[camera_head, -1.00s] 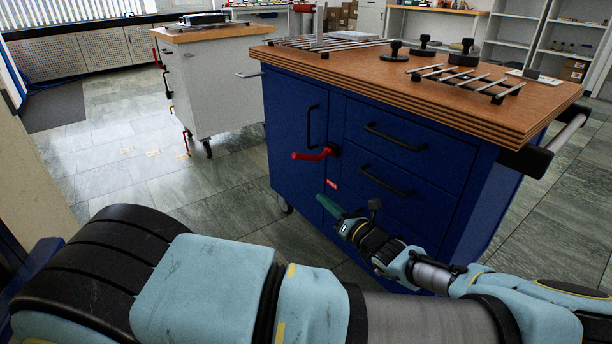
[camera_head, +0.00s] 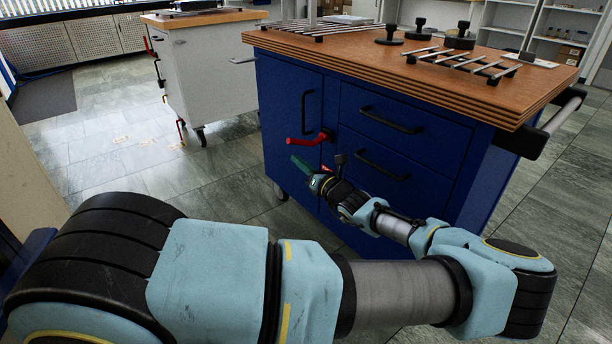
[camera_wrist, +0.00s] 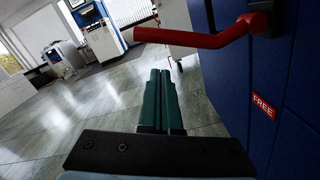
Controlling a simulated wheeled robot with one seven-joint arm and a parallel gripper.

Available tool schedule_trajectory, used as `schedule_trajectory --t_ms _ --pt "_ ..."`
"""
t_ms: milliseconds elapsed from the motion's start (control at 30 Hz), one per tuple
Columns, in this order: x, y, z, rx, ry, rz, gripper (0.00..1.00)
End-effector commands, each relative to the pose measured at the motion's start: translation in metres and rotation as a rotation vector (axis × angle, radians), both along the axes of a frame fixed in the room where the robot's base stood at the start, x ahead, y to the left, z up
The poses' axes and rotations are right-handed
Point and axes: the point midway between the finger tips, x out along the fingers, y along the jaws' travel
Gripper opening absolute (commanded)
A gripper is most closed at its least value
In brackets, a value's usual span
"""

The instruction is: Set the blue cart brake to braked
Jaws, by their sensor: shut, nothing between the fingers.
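The blue cart (camera_head: 285,120) with a wooden top stands in front of me. Its red brake lever (camera_head: 308,139) sticks out from a dark pivot on the front face and points left, roughly level. In the wrist view the red lever (camera_wrist: 205,38) crosses the upper right. A red label reading FREE (camera_wrist: 263,105) shows on the blue face below the pivot. My gripper (camera_head: 301,163) has green fingers, shut and empty, just below the lever and apart from it. In the wrist view the closed fingers (camera_wrist: 160,90) point forward below and left of the lever's pivot.
A white cart (camera_head: 205,85) with a wooden top stands behind on the left. Metal racks (camera_head: 462,62) and black weights (camera_head: 459,38) sit on the blue cart's top. Black drawer handles (camera_head: 385,165) stick out near my arm.

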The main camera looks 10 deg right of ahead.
Motion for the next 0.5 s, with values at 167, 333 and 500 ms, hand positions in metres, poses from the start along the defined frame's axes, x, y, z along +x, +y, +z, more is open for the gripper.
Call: schedule_trajectory --t_ms 167,333,500 --pt "0.006 -0.005 0.016 0.000 0.000 0.001 0.00" --pt "0.007 -0.006 0.021 0.002 0.001 0.001 0.00" --pt "0.007 -0.006 0.021 0.002 0.001 0.001 0.00"
